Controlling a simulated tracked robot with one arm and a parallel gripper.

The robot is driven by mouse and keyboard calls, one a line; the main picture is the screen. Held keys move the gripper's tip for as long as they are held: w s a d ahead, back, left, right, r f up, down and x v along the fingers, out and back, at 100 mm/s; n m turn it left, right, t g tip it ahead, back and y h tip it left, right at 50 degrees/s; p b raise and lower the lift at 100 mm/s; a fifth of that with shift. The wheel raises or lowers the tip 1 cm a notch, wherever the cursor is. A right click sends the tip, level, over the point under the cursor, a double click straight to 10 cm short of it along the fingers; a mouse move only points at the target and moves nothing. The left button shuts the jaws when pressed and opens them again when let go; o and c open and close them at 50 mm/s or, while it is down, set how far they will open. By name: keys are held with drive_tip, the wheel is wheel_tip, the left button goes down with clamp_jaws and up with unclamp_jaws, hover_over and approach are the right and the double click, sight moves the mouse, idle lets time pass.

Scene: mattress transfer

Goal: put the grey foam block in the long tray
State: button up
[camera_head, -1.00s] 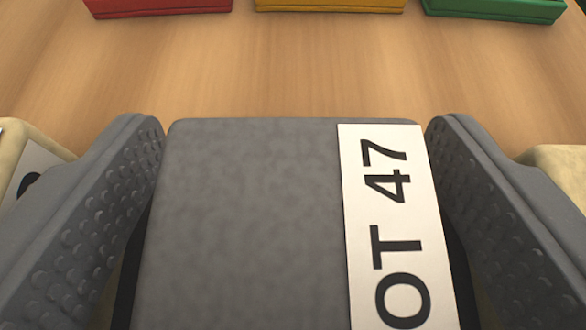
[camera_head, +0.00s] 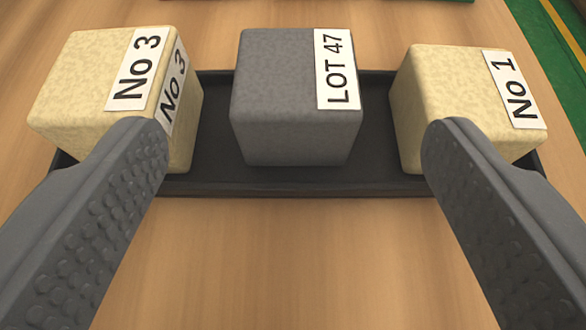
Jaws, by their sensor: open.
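The grey foam block (camera_head: 282,110) with a white "LOT 47" label sits upright in the middle of the long black tray (camera_head: 290,181). My gripper (camera_head: 295,150) is open and empty. Its two fingers are spread wide on the near side of the tray, and the grey block stands beyond them, between their tips in the picture and apart from both. The left finger overlaps the lower part of the cream block on the left in the picture.
A cream block labelled "No 3" (camera_head: 85,85) stands at the tray's left end. Another labelled "No 1" (camera_head: 450,95) stands at its right end. Bare wooden table (camera_head: 290,260) lies in front. A green strip with a yellow line (camera_head: 562,40) shows at the top right.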

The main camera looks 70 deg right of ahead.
drive_tip(key=shift+v, duration=1.15)
